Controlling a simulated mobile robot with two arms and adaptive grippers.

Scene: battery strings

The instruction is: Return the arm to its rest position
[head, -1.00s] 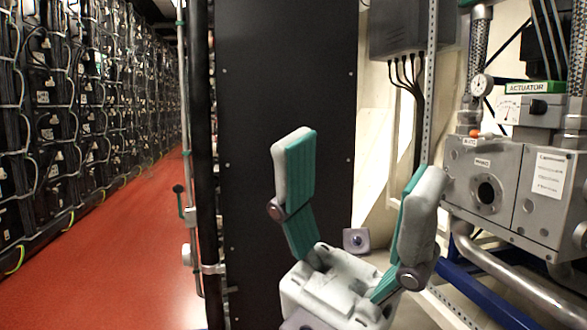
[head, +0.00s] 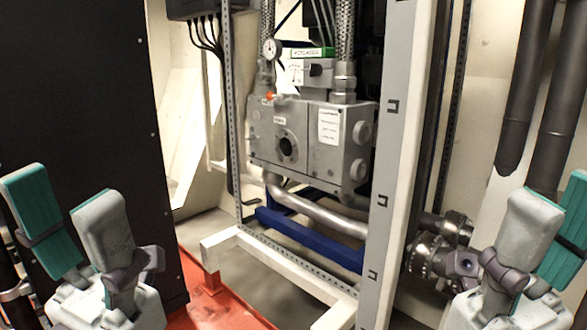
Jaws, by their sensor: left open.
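My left gripper (head: 60,193) is at the lower left of the head view. Its grey, teal-padded fingers stand apart and point up, with nothing between them. It shows in front of the black cabinet panel. My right gripper (head: 556,190) is at the lower right. Its fingers also point up with a gap between them, and I see nothing held there. Its right side is partly cut off by the picture edge. Most of both arms is out of view.
A black cabinet panel (head: 75,95) fills the left. A white floor frame (head: 290,268) and red floor (head: 215,305) lie below.

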